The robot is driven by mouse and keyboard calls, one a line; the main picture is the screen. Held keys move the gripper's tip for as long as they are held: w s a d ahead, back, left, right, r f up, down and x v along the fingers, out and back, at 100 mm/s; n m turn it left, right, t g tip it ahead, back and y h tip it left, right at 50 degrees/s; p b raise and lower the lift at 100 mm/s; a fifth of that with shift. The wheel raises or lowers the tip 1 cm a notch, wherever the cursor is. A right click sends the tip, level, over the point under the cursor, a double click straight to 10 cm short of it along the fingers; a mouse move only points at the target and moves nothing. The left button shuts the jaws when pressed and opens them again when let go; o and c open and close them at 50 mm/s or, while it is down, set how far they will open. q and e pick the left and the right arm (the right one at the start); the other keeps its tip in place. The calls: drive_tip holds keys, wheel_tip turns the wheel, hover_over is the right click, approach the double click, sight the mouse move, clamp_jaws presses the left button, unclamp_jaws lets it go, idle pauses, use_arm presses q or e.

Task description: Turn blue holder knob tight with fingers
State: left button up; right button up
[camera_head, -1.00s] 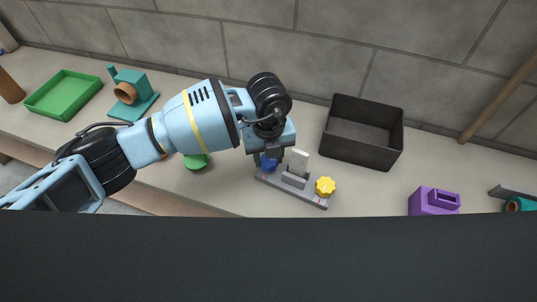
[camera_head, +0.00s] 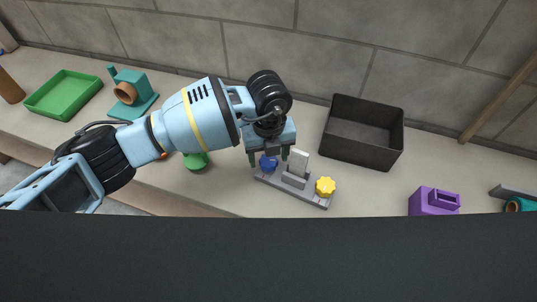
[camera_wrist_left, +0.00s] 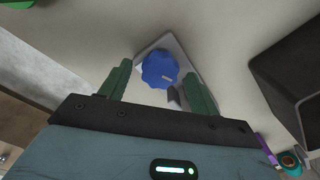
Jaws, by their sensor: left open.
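The blue knob (camera_head: 268,163) sits at the left end of a grey holder base (camera_head: 312,199) on the table. A light grey upright block (camera_head: 299,162) stands mid-base, and a yellow knob (camera_head: 325,187) sits at the right end. My right gripper is not in view.
A dark open bin (camera_head: 361,133) stands behind to the right. A purple block (camera_head: 433,202) is further right. A green tray (camera_head: 64,95), a teal stand (camera_head: 133,94) and a green piece (camera_head: 196,161) lie left. The table between base and purple block is clear.

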sight(269, 160)
use_arm(q)
wheel_tip(269, 160, up, 7)
drive_tip(key=shift+r, duration=0.2)
idle(0.3)
